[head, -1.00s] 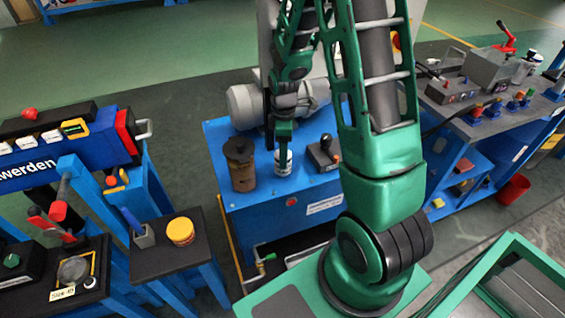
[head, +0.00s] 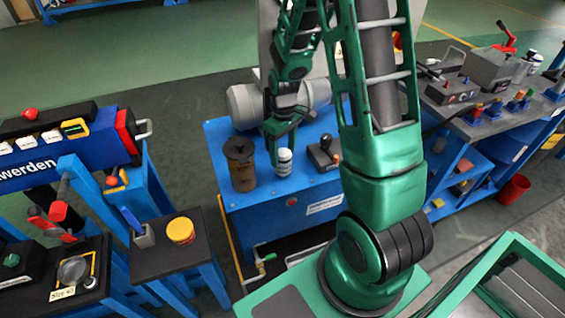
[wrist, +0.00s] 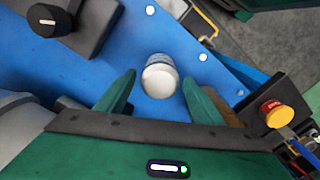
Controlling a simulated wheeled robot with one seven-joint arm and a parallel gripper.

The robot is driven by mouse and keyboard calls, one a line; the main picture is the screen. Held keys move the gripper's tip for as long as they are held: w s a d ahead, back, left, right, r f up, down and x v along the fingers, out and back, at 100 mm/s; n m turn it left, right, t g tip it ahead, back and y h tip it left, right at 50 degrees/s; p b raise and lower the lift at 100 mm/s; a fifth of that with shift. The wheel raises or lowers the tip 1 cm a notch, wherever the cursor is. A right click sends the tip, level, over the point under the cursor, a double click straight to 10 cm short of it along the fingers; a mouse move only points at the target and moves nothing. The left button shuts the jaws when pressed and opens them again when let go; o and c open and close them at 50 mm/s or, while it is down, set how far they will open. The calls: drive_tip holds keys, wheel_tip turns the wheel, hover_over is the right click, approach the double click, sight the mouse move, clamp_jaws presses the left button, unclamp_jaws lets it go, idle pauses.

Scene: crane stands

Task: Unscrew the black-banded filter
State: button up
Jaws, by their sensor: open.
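A small white filter (head: 284,162) with a dark band stands upright on the blue stand (head: 215,150). It also shows in the wrist view as a pale round top (wrist: 160,78), where the band is hard to make out. My gripper (head: 281,142) is at the filter, just above and behind it in the head view. In the wrist view its two green fingers (wrist: 159,84) are spread, one on each side of the filter, with visible gaps. The gripper is open and holds nothing. The filter's lower part is hidden in the wrist view.
A brown canister (head: 240,165) stands close left of the filter. A dark box with a lever (head: 325,152) is close on its right. A cluttered bench (head: 480,110) stands at right.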

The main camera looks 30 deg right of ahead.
drive_tip(key=c, duration=1.2)
drive_tip(key=shift+r, duration=0.1)
drive_tip(key=shift+n, duration=0.6)
drive_tip(key=n, duration=0.3)
clamp_jaws()
drive_tip(key=shift+n, duration=0.6)
